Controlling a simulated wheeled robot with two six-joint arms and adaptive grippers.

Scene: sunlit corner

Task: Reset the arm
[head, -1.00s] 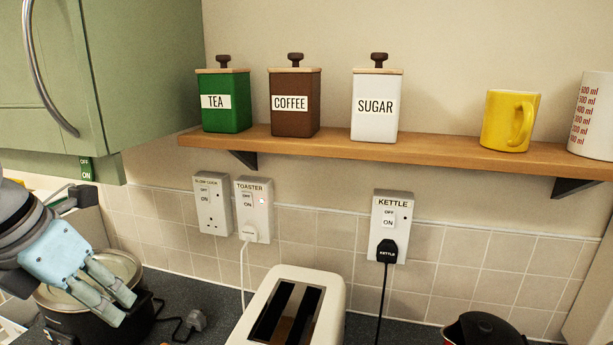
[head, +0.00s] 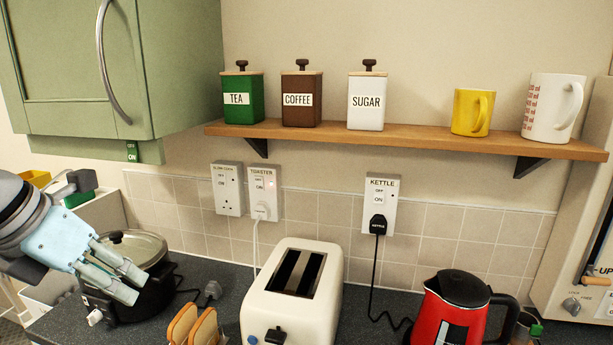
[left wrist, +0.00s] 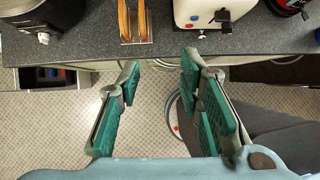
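My left gripper (head: 138,287) comes in from the left in the head view, in front of the black slow cooker (head: 150,282) with its glass lid. In the left wrist view the gripper (left wrist: 160,72) points toward the counter's front edge, with its two green-padded fingers apart and nothing between them. It is in the air over the floor side of the edge, in that view. My right gripper is in neither view.
A white toaster (head: 292,290), a toast rack (head: 195,325) with bread and a red kettle (head: 450,310) stand on the dark counter (left wrist: 80,45). A green cabinet (head: 75,60) hangs at upper left. A wooden shelf (head: 420,140) holds canisters and mugs.

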